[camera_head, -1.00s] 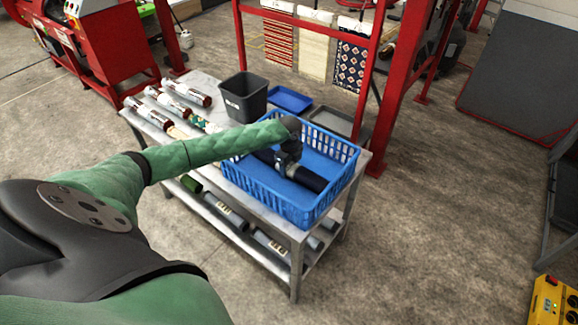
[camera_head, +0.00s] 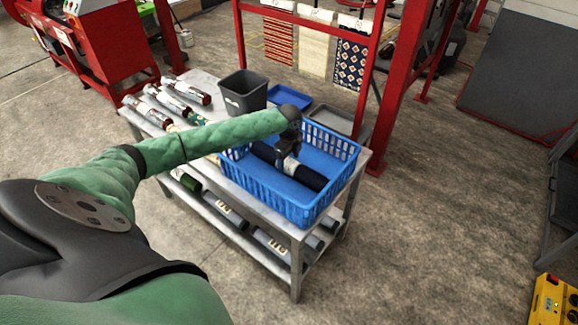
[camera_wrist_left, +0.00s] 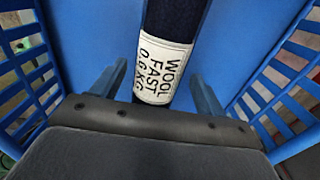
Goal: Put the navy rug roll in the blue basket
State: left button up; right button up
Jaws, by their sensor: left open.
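The navy rug roll (camera_head: 309,178) lies inside the blue basket (camera_head: 262,182), which stands on the metal table. In the left wrist view the roll (camera_wrist_left: 178,22) shows a white label reading "WOOL FAST" and runs across the blue basket floor (camera_wrist_left: 95,30). My left gripper (camera_head: 287,153) is over the roll, inside or just above the basket. In the left wrist view its two fingers (camera_wrist_left: 165,85) are apart, one on each side of the label, with gaps to the roll. The gripper is open. My right gripper is not in view.
On the table are a dark grey bin (camera_head: 243,92), a blue tray (camera_head: 290,97), a grey tray (camera_head: 333,121) and several other rolls (camera_head: 187,91) at the left. More rolls lie on the lower shelf (camera_head: 235,228). A red frame stands behind the table.

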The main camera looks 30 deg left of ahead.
aim_at(289, 161)
pick_arm(q)
notch_tip(289, 161, up, 9)
jog(key=shift+f+b, duration=0.15)
jog(key=shift+b, duration=0.85)
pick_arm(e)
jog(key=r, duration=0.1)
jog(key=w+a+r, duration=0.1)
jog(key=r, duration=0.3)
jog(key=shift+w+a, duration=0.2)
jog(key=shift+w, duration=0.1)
